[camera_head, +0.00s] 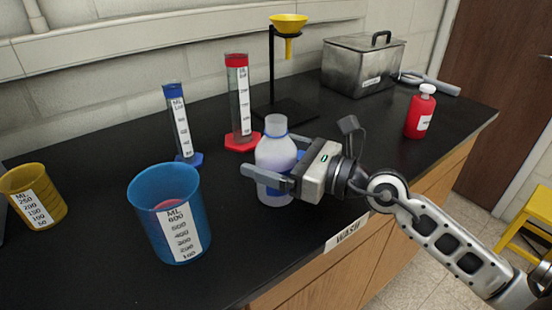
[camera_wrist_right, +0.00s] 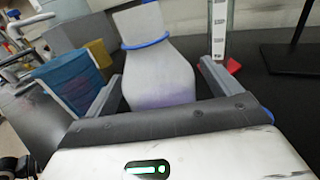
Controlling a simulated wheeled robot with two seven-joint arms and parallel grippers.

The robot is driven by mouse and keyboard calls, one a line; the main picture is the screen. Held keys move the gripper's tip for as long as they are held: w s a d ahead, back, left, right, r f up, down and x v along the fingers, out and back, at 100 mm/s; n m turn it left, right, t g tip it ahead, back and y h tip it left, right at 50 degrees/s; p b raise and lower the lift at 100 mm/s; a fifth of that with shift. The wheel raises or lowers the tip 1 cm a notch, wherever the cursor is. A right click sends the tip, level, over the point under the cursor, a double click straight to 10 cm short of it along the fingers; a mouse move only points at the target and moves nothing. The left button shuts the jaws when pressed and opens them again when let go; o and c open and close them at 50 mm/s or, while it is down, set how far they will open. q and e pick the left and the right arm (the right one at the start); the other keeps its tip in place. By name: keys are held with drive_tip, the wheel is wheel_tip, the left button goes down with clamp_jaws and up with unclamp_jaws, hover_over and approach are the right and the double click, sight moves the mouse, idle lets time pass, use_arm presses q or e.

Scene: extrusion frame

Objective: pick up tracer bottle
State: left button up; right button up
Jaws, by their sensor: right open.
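A translucent white bottle (camera_head: 276,152) with a blue neck ring and purple liquid low inside stands upright on the black counter; it seems to be the tracer bottle, though no label shows. My right gripper (camera_head: 270,160) comes in from the right with its fingers open on both sides of the bottle's body. In the right wrist view the bottle (camera_wrist_right: 158,75) stands between the two spread fingers (camera_wrist_right: 160,82). I cannot tell whether either finger touches it. The bottle's lower part is partly hidden by the near finger. My left gripper is not in view.
A blue beaker (camera_head: 150,225) stands to the left, with a yellow beaker (camera_head: 18,205) beyond. Behind are a blue-topped cylinder (camera_head: 178,120), a red-topped cylinder (camera_head: 238,95) and a funnel stand (camera_head: 272,70). A metal box (camera_head: 350,70) and a red bottle (camera_head: 420,112) stand right.

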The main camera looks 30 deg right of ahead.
drive_tip(key=shift+w+a, duration=0.45)
drive_tip(key=shift+w, duration=0.15)
drive_tip(key=c, duration=1.3)
drive_tip(key=shift+r, duration=0.1)
